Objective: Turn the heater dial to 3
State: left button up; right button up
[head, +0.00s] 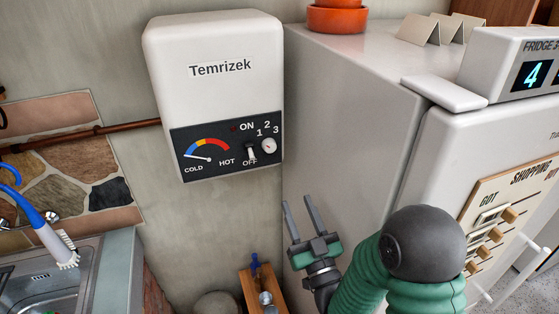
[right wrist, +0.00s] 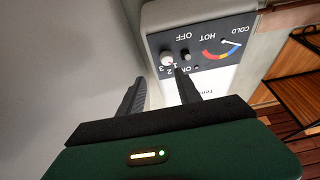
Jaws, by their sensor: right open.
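The white Temrizek heater (head: 217,95) hangs on the wall, with a dark panel at its bottom. The pale round dial (head: 269,146) sits at the panel's right, near the numbers 1, 2 and 3; its exact setting is too small to tell. A small switch (head: 250,153) stands left of it, between ON and OFF labels. My right gripper (head: 298,200) is open and empty, below and right of the dial, apart from it. In the right wrist view the panel appears upside down, with the dial (right wrist: 167,59) beyond my open fingers (right wrist: 161,77). My left gripper is out of view.
A fridge (head: 350,90) stands close to the right of the heater, its side wall near my right gripper. A sink (head: 50,280) with a blue brush (head: 50,235) is at the lower left. A copper pipe (head: 90,135) enters the heater's left side.

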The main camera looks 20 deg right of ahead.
jog(key=b, duration=0.2)
jog(key=p, duration=0.3)
send_near(272, 151)
jog(key=w+a+r, duration=0.2)
jog(key=w, duration=0.1)
jog(key=w+p, duration=0.1)
jog(key=w, duration=0.1)
jog(key=shift+w+d+r+p, duration=0.25)
jog(key=shift+r+p, duration=0.1)
jog(key=shift+r, duration=0.05)
jog(key=shift+w+d+r, duration=0.2)
jog(key=shift+w+d, duration=0.6)
jog(key=shift+w, duration=0.2)
jog(key=shift+w+d+r, duration=0.1)
jog(key=shift+d, duration=0.05)
jog(key=shift+a, duration=0.65)
jog(key=shift+c, duration=0.3)
jog(key=shift+w+a, duration=0.1)
jog(key=shift+a, duration=0.1)
jog(key=shift+c, duration=2.4)
jog(key=shift+d, duration=0.45)
grip_shut()
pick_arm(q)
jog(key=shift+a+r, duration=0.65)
